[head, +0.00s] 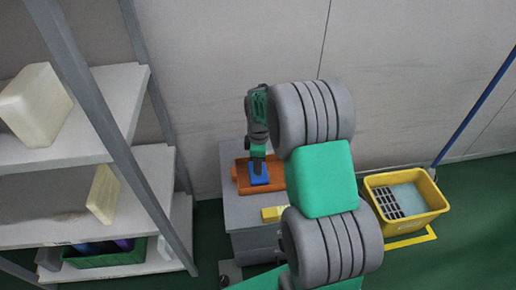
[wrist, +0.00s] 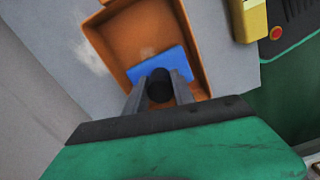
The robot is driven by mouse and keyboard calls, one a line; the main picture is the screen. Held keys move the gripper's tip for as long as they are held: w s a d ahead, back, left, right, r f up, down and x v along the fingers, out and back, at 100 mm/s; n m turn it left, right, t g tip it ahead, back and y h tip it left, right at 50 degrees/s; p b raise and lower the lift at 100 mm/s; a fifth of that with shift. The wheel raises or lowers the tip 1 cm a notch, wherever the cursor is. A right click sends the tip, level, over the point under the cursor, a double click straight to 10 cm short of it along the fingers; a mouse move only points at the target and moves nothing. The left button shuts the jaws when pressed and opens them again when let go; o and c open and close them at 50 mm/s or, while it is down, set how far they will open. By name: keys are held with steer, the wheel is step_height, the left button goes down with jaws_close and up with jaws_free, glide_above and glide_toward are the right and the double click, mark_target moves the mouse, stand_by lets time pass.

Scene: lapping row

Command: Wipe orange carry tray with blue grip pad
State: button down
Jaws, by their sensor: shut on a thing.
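The orange carry tray (head: 242,175) sits on top of a grey cabinet, and it shows open from above in the wrist view (wrist: 149,28). Pale smudges show on its floor. The blue grip pad (head: 258,180) lies inside the tray near one wall; in the wrist view it is a flat blue block (wrist: 170,65) with a dark round knob. My gripper (wrist: 159,88) is shut on the knob of the pad, with a finger on each side. The pad appears to be at the tray floor, but I cannot tell whether it touches.
A yellow block (head: 272,214) lies on the grey cabinet (head: 243,214) beside the tray. A yellow bucket (head: 416,219) with a dark grid stands on the floor at right. Shelving (head: 95,200) with cream blocks stands at left. The wall is close behind the cabinet.

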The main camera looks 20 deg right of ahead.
steer(key=shift+r+p, duration=2.25)
steer(key=shift+r, duration=1)
